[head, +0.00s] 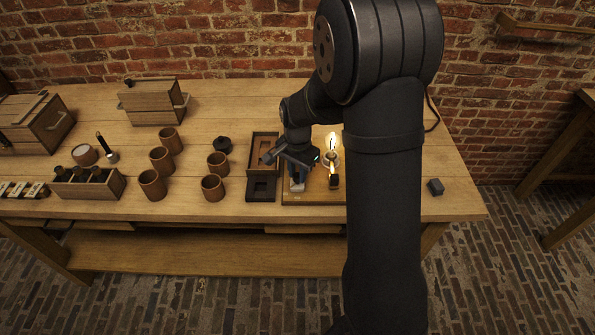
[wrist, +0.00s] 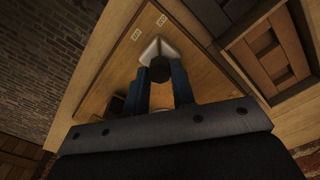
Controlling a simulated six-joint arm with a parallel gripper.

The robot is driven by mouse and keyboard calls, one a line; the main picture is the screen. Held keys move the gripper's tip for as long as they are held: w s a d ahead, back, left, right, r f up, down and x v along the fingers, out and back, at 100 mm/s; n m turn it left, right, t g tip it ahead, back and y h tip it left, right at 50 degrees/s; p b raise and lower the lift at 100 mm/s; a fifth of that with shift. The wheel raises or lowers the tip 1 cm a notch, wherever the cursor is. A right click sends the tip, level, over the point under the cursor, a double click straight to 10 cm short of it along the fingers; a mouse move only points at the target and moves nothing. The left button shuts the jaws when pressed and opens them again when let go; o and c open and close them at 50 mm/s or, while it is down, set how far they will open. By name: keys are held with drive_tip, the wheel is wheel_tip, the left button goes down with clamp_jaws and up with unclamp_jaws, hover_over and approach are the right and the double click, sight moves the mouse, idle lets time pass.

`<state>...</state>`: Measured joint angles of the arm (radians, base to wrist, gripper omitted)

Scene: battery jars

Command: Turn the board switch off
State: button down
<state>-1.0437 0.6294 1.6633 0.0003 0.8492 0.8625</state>
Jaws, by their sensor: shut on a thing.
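The wooden board (head: 315,198) lies near the front edge of the table, partly hidden behind my arm. Its switch is a pale metal base (wrist: 153,47) with a black handle (wrist: 160,70). Two small white labels (wrist: 162,19) sit beside it on the board, too small to read. My gripper (head: 294,172) reaches down over the board's left part. In the wrist view, its two blue fingers (wrist: 160,84) are shut on the black handle, one on each side. The bulb (head: 332,142) on the board is glowing.
A wooden tray with compartments (head: 250,172) stands just left of the board. Several brown jars (head: 212,188) and a dark lid (head: 222,145) stand further left. A small dark block (head: 436,187) lies right of my arm, with bare tabletop around it.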

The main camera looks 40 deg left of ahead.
sight(297, 175)
drive_tip(key=n, duration=0.4)
drive_tip(key=shift+n, duration=2.6)
drive_tip(key=c, duration=1.2)
unclamp_jaws()
wheel_tip(297, 175, up, 18)
drive_tip(key=shift+f, duration=0.25)
